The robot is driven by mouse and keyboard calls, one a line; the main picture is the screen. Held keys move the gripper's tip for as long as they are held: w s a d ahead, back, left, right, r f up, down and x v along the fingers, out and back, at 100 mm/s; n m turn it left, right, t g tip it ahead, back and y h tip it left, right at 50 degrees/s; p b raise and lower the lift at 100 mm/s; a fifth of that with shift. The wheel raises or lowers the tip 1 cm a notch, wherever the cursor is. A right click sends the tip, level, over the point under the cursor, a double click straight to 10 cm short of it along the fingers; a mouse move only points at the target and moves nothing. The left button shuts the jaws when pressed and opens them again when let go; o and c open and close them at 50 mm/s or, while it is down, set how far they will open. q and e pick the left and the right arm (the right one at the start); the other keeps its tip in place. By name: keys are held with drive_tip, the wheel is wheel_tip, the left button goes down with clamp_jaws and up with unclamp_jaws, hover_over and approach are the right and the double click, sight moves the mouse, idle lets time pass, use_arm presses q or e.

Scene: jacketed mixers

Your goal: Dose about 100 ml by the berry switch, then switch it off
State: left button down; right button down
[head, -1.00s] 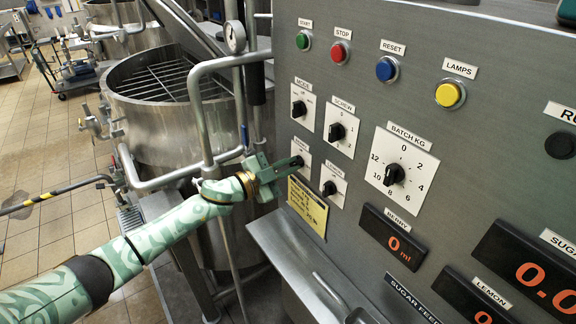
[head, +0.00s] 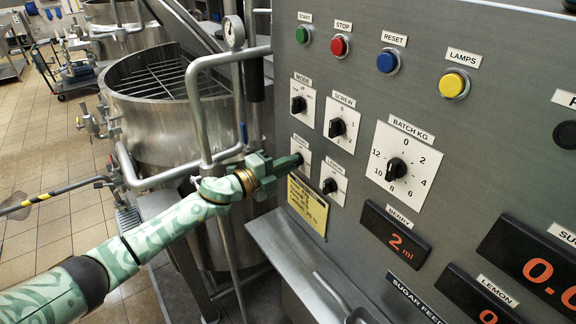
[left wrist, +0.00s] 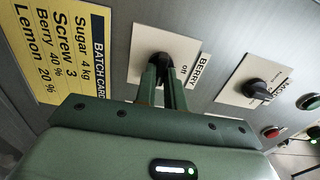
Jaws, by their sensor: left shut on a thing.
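The berry switch (left wrist: 160,60) shows in the left wrist view as a black knob on a white plate labelled BERRY, with "off" printed on it. My left gripper (head: 297,160) is shut on this knob; its fingers (left wrist: 163,85) close around it and hide part of it. In the head view the gripper covers most of the switch plate (head: 303,148). The berry display (head: 395,236) reads 2 ml in orange digits. My right gripper is not in view.
The lemon switch (head: 330,186) sits close to the right of my left gripper. A yellow batch card (head: 307,207) is below it. The batch dial (head: 397,169) and the screw switch (head: 337,128) are nearby. A steel mixer (head: 165,110) with pipes stands left of the panel.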

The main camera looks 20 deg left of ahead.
use_arm(q)
drive_tip(key=shift+f, duration=0.1)
idle(0.5)
drive_tip(key=c, duration=1.5)
unclamp_jaws()
drive_tip(key=shift+a, duration=0.1)
drive_tip(key=b+v, duration=0.1)
drive_tip(key=v, duration=1.5)
drive_tip(key=shift+s+b, duration=0.15)
drive_tip(key=shift+b, duration=0.2)
